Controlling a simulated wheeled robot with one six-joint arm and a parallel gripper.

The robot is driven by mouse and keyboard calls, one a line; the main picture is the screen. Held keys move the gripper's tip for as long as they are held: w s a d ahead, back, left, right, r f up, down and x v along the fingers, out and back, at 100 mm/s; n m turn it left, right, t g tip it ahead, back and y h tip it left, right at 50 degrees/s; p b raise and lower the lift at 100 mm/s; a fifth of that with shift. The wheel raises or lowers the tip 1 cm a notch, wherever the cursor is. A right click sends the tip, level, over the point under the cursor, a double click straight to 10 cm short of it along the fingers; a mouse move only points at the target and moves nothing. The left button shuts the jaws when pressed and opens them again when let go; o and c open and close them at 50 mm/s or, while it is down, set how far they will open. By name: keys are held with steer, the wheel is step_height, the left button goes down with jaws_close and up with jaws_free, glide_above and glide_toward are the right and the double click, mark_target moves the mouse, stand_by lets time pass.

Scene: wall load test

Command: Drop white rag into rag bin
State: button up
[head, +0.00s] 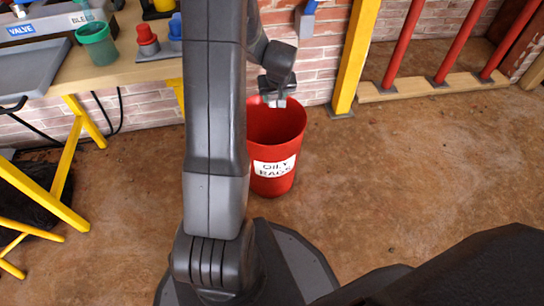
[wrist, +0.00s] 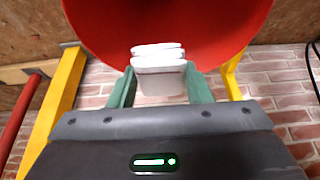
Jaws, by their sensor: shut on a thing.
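The white rag (wrist: 158,74) is a folded stack between the two green fingers of my gripper (wrist: 160,88) in the wrist view. The gripper is shut on it. The red rag bin (head: 276,150), with a white label reading "OILY RAGS", stands on the floor against the brick wall in the head view. My gripper (head: 278,102) is over the bin's open top there; only a small pale bit shows at its tip. In the wrist view the bin (wrist: 90,25) fills the top of the picture beyond the rag. The bin's bottom inside is hidden.
A wooden workbench (head: 130,70) with a green cup (head: 97,44) and red and blue caps stands left of the bin. A yellow post (head: 355,55) rises just right of it. Red pipes (head: 403,45) stand farther right. The brown floor in front is open.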

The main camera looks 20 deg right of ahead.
steer(key=shift+f, duration=0.6)
steer(key=o, duration=1)
steer(key=shift+o, duration=0.2)
steer(key=shift+r, duration=0.15)
steer(key=p+v, duration=0.4)
steer(key=v, duration=0.9)
steer(key=shift+s+r+p, duration=0.2)
steer(key=shift+s+p, duration=0.05)
steer(key=shift+p, duration=0.15)
steer(key=shift+f, duration=0.1)
